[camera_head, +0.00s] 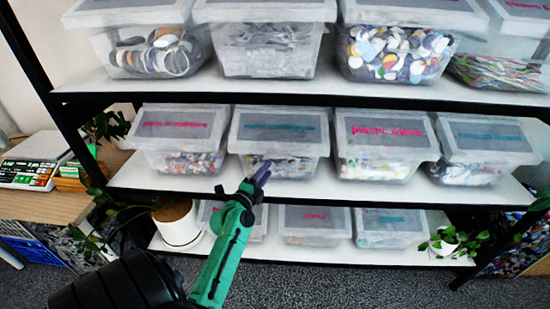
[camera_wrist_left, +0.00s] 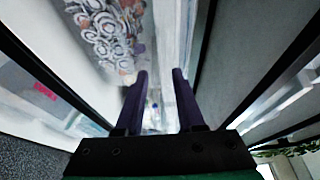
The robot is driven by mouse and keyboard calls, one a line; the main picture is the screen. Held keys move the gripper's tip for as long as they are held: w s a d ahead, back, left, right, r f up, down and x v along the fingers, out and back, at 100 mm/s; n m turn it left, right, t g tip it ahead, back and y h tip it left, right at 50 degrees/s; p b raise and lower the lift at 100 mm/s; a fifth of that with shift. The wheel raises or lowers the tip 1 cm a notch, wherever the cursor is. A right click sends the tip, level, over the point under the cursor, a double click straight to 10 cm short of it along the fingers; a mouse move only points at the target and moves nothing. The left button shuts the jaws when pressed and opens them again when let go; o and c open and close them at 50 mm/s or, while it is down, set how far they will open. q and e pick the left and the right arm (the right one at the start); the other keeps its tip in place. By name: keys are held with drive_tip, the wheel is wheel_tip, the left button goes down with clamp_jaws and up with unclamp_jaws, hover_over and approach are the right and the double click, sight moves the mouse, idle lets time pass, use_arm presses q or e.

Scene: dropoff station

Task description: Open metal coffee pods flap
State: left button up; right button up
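Clear bins with hinged lids stand on the shelves; most labels are too blurred to read, so I cannot tell for sure which holds metal coffee pods. My left gripper (camera_head: 261,174) is in front of the lower front of the second middle-shelf bin (camera_head: 279,133), which has a blue label and a closed lid. In the left wrist view the two dark purple fingers of my left gripper (camera_wrist_left: 162,74) stand apart with nothing between them. Ring-shaped pieces (camera_wrist_left: 108,38) show behind a clear bin wall there. My right gripper is not in view.
The middle shelf board (camera_head: 340,192) and upper shelf board (camera_head: 330,95) have dark front edges. A potted plant (camera_head: 178,225) stands left of my arm, another (camera_head: 444,241) at lower right. A scale (camera_head: 30,165) sits on a side table. Grey floor is free in front.

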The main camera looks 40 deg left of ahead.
sight(276, 158)
use_arm(q)
drive_tip(key=x, duration=0.7)
drive_tip(key=shift+p, duration=0.35)
drive_tip(key=shift+s, duration=0.15)
clamp_jaws()
idle(0.7)
